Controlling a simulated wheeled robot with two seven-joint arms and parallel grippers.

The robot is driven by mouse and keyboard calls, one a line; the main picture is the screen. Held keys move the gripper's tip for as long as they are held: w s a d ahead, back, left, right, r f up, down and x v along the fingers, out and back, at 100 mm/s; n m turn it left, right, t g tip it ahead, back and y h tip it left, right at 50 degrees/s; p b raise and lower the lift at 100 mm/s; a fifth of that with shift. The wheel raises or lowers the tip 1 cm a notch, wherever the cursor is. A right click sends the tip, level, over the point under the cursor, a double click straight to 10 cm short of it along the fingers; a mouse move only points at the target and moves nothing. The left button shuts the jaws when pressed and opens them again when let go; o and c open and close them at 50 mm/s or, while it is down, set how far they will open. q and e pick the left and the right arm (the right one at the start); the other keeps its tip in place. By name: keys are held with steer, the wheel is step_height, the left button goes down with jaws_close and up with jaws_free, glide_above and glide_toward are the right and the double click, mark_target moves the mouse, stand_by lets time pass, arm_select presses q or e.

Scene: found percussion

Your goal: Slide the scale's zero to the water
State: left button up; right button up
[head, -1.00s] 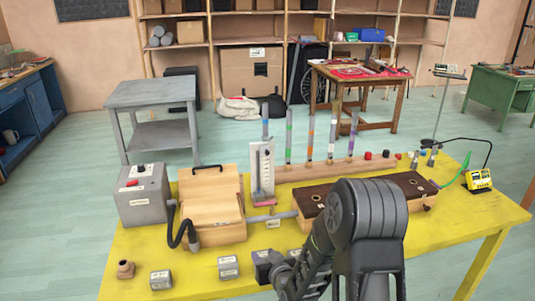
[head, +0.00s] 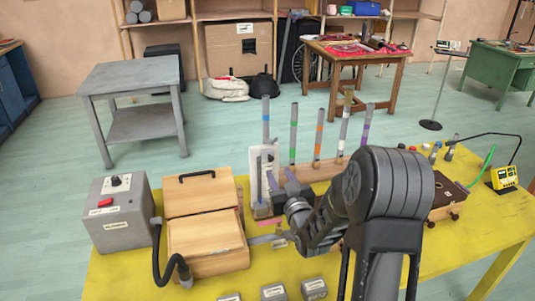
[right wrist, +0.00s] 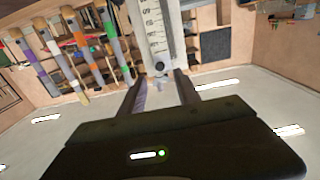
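The white scale (head: 253,178), with black marks and numbers, stands upright on the yellow table behind the wooden bellows box. It also shows in the right wrist view (right wrist: 152,30), with a small dark knob (right wrist: 160,66) at its lower end. My right gripper (head: 277,183) is at the scale's lower right in the head view. In the right wrist view its two fingers (right wrist: 160,88) are apart, pointing at the knob and lower end, with no clear contact. The water level cannot be made out. My left gripper is not in view.
The wooden box (head: 207,238), grey control box (head: 118,212) and black hose (head: 160,262) stand left of the scale. Several colour-banded tubes (head: 318,135) rise behind my arm. A dark-topped wooden chest (head: 447,195) is partly hidden by my arm. Small labelled blocks (head: 273,292) lie in front.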

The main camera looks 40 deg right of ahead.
mark_target(271, 159)
steer(key=shift+p+x, duration=1.1)
steer(key=shift+x, duration=2.6)
steer(key=shift+r, duration=0.15)
steer(key=shift+c, duration=0.5)
jaws_close()
